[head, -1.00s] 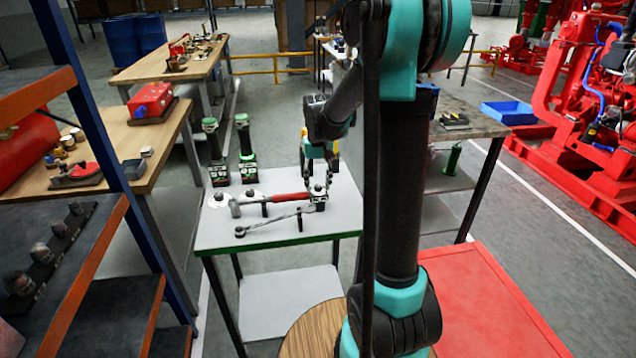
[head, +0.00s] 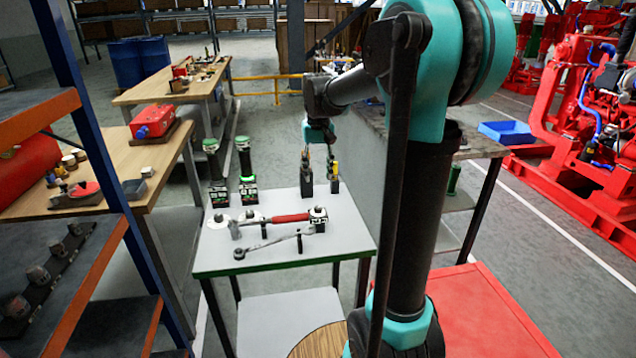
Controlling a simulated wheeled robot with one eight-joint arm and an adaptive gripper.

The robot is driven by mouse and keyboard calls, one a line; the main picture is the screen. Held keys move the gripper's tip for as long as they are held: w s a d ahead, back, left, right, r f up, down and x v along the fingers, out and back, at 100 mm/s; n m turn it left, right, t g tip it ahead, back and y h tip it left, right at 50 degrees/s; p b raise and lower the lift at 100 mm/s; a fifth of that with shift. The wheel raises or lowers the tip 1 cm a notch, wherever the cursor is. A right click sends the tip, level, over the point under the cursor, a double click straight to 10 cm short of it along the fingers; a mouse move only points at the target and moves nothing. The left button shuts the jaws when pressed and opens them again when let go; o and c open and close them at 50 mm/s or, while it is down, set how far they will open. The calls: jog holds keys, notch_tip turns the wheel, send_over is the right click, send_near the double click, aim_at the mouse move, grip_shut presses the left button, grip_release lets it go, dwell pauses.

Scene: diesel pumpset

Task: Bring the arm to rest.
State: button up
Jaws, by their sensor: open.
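My arm, teal and black, rises at the right of the head view and reaches back to the left. My gripper (head: 320,186) points down with its two fingers spread apart. It appears above the back edge of the small grey table (head: 215,255), and nothing shows between its fingers. A hammer with a red handle (head: 290,218) lies on that table, its right end by a small dark block with a metal top (head: 318,218). A ratchet wrench (head: 272,241) lies in front of the hammer.
Two green-topped tools (head: 245,160) stand upright at the table's back left. A wooden bench (head: 165,160) and a shelf rack (head: 85,110) are at left. A red cabinet (head: 490,315) and another bench holding a blue tray (head: 507,132) are at right. Grey floor lies between the benches.

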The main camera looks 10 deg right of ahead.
jog(key=shift+r, duration=0.2)
jog(key=s+d+f+t, duration=0.2)
jog(key=s+f, duration=0.6)
jog(key=s, duration=0.3)
jog(key=s+d+f+t, duration=0.1)
jog(key=s+f+t, duration=0.1)
jog(key=s+f, duration=0.7)
jog(key=shift+s+d, duration=0.35)
jog(key=shift+s, duration=0.85)
